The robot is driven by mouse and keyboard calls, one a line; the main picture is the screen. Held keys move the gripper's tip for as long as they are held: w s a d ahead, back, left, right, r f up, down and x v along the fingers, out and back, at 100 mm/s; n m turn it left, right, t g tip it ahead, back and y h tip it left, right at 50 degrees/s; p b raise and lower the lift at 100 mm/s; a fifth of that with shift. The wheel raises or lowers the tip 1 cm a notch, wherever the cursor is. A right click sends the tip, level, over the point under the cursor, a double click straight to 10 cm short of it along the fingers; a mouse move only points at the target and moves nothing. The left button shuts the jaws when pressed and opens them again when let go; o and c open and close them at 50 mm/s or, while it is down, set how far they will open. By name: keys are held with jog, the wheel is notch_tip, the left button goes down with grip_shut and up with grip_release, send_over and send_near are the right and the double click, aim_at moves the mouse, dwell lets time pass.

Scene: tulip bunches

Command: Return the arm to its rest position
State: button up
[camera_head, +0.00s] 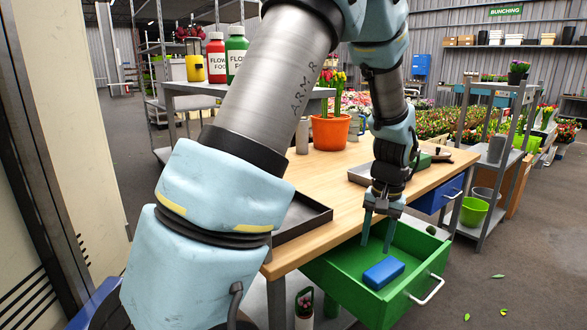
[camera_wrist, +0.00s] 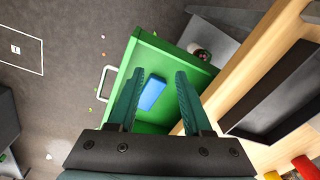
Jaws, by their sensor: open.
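My gripper (camera_head: 377,232) is open and empty, pointing down over the open green drawer (camera_head: 346,283) of the wooden workbench (camera_head: 340,190). In the wrist view my gripper's two fingers (camera_wrist: 158,98) stand apart, with the drawer (camera_wrist: 146,128) beyond them. A blue block (camera_head: 384,272) lies on the drawer floor, below and slightly to the right of the fingertips. It also shows in the wrist view (camera_wrist: 152,93), between the fingers and apart from them. My arm reaches across the bench from the left foreground and hides part of it.
An orange pot (camera_head: 330,132) with tulips stands on the bench. Dark trays (camera_head: 301,218) lie on the benchtop close to my arm. A closed blue drawer (camera_head: 437,196) is at the right. A metal rack (camera_head: 497,150) stands behind it. The floor at the right is mostly free.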

jog(key=s+a+r+n, duration=0.1)
jog(key=s+a+r, duration=0.1)
jog(key=a, duration=0.6)
jog(key=s+a+r+n+p, duration=0.1)
jog(key=s+a+r+n, duration=0.1)
jog(key=a, duration=0.7)
jog(key=s+a+r+n+p, duration=0.1)
jog(key=s+a+r, duration=0.1)
jog(key=a, duration=0.6)
jog(key=shift+s+a+r+n+t+h, duration=0.25)
jog(key=shift+a+r+n+t+h, duration=0.05)
jog(key=shift+a+r+n+t, duration=0.1)
